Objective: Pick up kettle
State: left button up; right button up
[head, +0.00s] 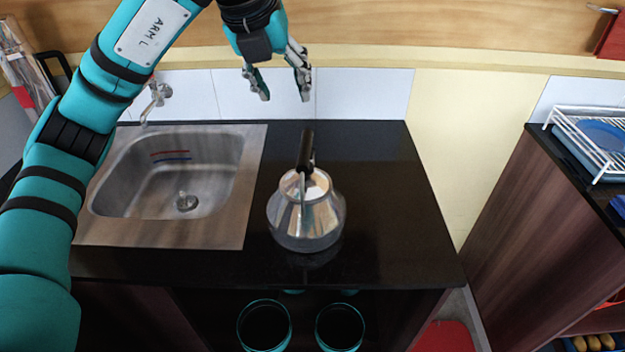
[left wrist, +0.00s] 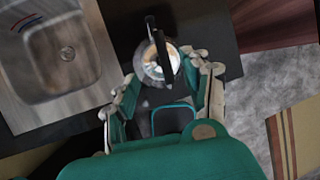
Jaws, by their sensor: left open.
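A shiny metal kettle (head: 306,222) with a black handle (head: 305,152) stands upright on the black counter, just right of the sink. My left gripper (head: 279,97) is open and empty, above and behind the kettle in the head view, with its fingers pointing down. In the left wrist view the kettle (left wrist: 158,62) shows beyond and partly between the spread fingers of the left gripper (left wrist: 165,85), its handle crossing over it. I cannot tell from that view how far apart they are in height. The right gripper is not in view.
A steel sink (head: 255,190) with a tap (head: 157,97) is set in the counter (head: 385,200) on the left. The counter right of the kettle is clear. A tiled wall runs behind. A dish rack (head: 590,150) with blue dishes stands on a separate cabinet at right.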

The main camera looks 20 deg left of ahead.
aim_at(305, 140)
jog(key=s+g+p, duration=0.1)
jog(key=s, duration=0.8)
pick_arm(q)
jog(key=x, duration=0.9)
jog(key=shift+s+d+f+p, duration=0.15)
jog(key=shift+s+f+p, duration=0.15)
jog(key=shift+f+p, duration=0.1)
jog(key=shift+w+f, duration=0.1)
jog(key=shift+f, duration=0.35)
jog(key=shift+w+d+f+p, duration=0.1)
jog(key=shift+d+f+p, duration=0.05)
jog(key=shift+f+p, duration=0.15)
jog(key=p+x, duration=0.1)
jog(key=x, duration=0.2)
jog(key=shift+w+f+p, duration=0.3)
jog(key=shift+p, duration=0.1)
jog(key=shift+w+d+f, duration=0.1)
jog(key=shift+w+f, duration=0.05)
jog(key=shift+f, duration=0.3)
jog(key=c, duration=0.7)
grip_shut()
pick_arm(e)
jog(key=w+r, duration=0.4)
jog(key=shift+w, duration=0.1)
pick_arm(q)
jog(key=shift+w+r, duration=0.1)
jog(key=shift+r, duration=0.05)
